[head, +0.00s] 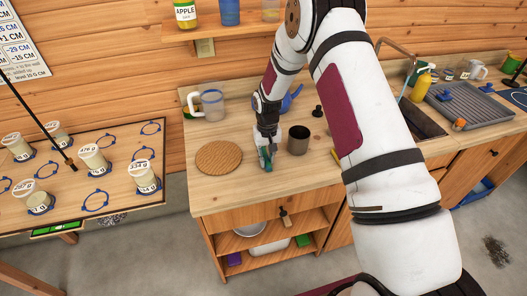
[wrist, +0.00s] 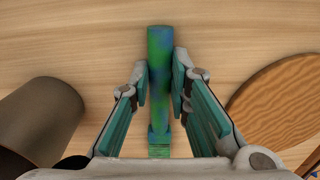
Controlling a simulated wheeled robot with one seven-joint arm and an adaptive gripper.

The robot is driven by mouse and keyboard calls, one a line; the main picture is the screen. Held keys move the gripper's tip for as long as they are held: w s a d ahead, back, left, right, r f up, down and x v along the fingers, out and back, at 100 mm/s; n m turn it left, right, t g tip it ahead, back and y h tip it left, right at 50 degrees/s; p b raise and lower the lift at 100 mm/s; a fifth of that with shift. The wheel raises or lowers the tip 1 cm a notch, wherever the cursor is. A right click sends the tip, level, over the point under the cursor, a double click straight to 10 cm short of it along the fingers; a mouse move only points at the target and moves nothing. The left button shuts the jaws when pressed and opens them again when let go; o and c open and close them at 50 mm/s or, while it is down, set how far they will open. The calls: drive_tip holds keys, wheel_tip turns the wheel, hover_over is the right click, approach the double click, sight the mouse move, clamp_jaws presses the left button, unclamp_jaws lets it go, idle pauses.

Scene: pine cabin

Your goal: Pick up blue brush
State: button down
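In the wrist view a slim rod-like piece, mottled blue and green, lies over the wood counter; I take it for the blue brush (wrist: 159,60). Its lower end narrows into a green part near my palm, and no bristles are clearly seen. My gripper (wrist: 160,85) has its teal pads against both sides of it, with no clear gap. In the head view my gripper (head: 266,160) is low at the counter, between the round wooden board (head: 218,158) and the dark cup (head: 299,140). The brush is mostly hidden there by the fingers.
The dark cup stands close on one side, also in the wrist view (wrist: 40,115), with the board on the other (wrist: 280,100). A clear mug (head: 212,105) and a blue vessel (head: 291,97) stand behind. The counter's front edge (head: 270,200) is close.

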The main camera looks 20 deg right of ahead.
drive_tip(key=shift+r, duration=0.1)
drive_tip(key=shift+w+r, duration=0.1)
drive_tip(key=shift+r, duration=0.6)
wheel_tip(320, 180, up, 2)
drive_tip(key=shift+r+b, duration=0.1)
drive_tip(key=shift+b, duration=0.5)
drive_tip(key=s+r, duration=0.1)
drive_tip(key=s, duration=1.5)
drive_tip(key=shift+r, duration=0.15)
